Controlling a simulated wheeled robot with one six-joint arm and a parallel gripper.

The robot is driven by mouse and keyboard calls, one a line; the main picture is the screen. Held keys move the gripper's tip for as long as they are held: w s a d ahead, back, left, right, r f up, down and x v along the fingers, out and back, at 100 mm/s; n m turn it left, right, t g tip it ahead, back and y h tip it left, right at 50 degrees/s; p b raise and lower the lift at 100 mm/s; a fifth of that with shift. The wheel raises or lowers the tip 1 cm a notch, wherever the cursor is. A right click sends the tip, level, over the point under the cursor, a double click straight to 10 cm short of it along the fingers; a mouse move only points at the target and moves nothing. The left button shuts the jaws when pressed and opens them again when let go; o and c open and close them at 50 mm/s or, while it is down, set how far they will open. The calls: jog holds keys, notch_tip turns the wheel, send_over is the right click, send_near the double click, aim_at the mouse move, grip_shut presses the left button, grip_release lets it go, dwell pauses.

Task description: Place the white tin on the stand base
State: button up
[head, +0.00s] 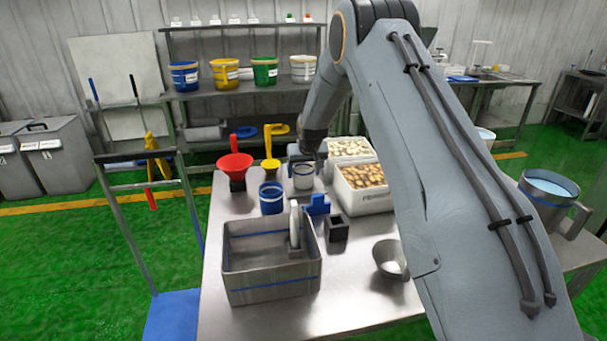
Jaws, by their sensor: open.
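The white tin (303,181) stands upright on the steel table, with a dark band near its rim. My gripper (304,161) is open at the top of the tin, and the arm comes in from the upper right. The fingers are small and partly hidden, so I cannot tell whether they touch the tin. A small dark square holder (337,230) and a blue bracket-like piece (317,206) stand in front of the tin. I cannot tell for sure which one is the stand base.
A blue tin (271,204) stands left of the white tin. A red funnel (234,163) and a yellow piece (272,164) are behind. A grey bin (270,281) fills the front left. A filled white crate (364,199) and a metal bowl (388,260) are right.

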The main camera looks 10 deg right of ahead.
jog(key=b+v, duration=0.2)
jog(key=v, duration=0.8)
jog(key=shift+s+r, duration=0.15)
jog(key=shift+r, duration=0.15)
